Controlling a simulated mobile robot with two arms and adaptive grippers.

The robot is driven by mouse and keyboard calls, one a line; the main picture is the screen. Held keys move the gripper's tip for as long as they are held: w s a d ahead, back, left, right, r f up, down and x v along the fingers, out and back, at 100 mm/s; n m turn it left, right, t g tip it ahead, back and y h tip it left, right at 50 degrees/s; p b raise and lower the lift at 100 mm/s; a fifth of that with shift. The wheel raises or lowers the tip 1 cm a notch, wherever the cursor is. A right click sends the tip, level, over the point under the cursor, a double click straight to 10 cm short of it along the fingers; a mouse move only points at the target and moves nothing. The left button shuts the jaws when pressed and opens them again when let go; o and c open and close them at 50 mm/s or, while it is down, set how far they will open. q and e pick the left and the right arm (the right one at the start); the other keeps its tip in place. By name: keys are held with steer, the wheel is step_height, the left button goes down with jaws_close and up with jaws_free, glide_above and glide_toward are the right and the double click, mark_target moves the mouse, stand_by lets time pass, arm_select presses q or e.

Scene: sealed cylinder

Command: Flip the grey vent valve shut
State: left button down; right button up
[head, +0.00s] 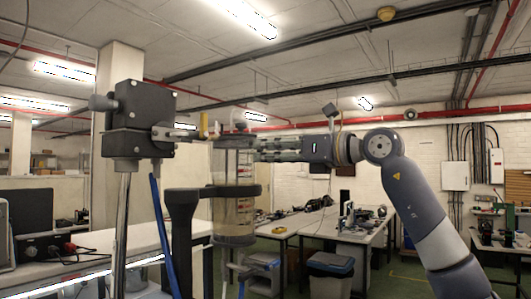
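A clear upright cylinder (232,215) stands near the middle of the head view, held by a dark ring clamp (247,190). Small fittings sit at its top, among them a small grey piece (239,124) that may be the vent valve; its lever position is too small to tell. A yellow handle (203,125) stands left of it. My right gripper (256,150) comes in level from the right, its fingertips beside the cylinder's upper end, just below the top fittings. Whether it touches anything, and how wide its fingers are apart, I cannot tell. My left gripper is not in view.
A dark boxy unit (140,120) on a metal pole (121,230) stands left of the cylinder, with a blue hose (160,230) hanging nearby. Benches with equipment (365,237) and a lidded bin (328,268) stand behind. Open space shows above the cylinder.

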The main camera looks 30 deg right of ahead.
steer(key=v, duration=1)
steer(key=shift+s+d, duration=0.15)
steer(key=shift+s, duration=0.1)
